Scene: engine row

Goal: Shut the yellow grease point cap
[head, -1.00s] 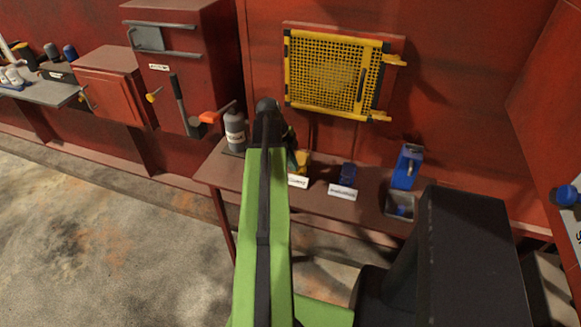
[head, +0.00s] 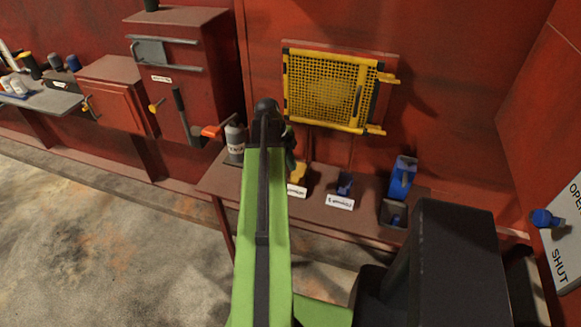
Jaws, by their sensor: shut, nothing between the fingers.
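The yellow grease point (head: 299,174) stands on the brown bench behind a small white label, just right of my arm. It is small and partly covered by my arm's end, so I cannot tell how its cap stands. My gripper (head: 291,160) shows only as a dark, narrow end beyond my green arm, pointing down close to the yellow grease point. Its fingers are mostly hidden; it looks shut, with nothing seen in it. I cannot tell whether it touches the yellow part.
A blue grease point (head: 345,183) with its own label stands to the right. A blue container (head: 402,177) is farther right. A grey bottle (head: 235,143) stands left of my arm. A yellow mesh guard (head: 325,85) hangs above. A blue lever (head: 546,218) is at the far right.

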